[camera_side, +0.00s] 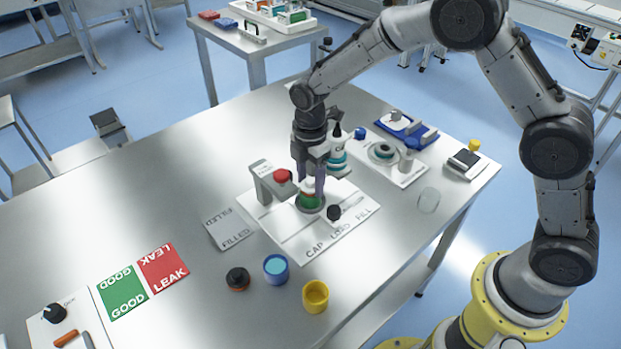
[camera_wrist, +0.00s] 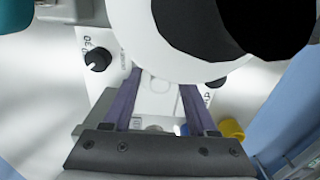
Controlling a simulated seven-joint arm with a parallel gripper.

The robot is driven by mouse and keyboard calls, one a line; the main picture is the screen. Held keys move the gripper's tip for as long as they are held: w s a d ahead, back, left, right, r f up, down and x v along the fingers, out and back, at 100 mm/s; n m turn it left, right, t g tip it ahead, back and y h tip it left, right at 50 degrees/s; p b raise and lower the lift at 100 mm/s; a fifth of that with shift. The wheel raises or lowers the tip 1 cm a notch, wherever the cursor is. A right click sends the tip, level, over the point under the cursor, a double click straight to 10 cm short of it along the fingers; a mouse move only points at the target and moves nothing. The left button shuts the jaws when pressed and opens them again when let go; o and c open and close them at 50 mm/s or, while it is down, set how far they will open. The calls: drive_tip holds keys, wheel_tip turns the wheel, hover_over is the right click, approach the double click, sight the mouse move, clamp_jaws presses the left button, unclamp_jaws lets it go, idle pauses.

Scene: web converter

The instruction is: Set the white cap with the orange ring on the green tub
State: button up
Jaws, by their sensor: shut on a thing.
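My gripper (camera_side: 309,184) points straight down over the work board, its two purple fingers closed on the white cap (camera_side: 308,184). An orange-red edge shows under the cap. The green tub (camera_side: 309,202) stands upright directly below, between the fingertips' line. The cap is at or just above the tub's mouth; I cannot tell whether they touch. In the wrist view the fingers (camera_wrist: 160,97) are apart with pale material between them. A large white round shape with black fills the top there and hides the tub.
A grey stand with a red head (camera_side: 282,175) stands close left of my gripper. A black knob (camera_side: 334,213) is close on the right. A dark jar (camera_side: 238,279), blue cup (camera_side: 275,269) and yellow cup (camera_side: 315,296) stand in front. The left tabletop is mostly clear.

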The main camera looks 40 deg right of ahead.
drive_tip(key=shift+f, duration=0.1)
drive_tip(key=o, duration=1.4)
drive_tip(key=shift+o, duration=0.5)
drive_tip(key=shift+r, duration=3.05)
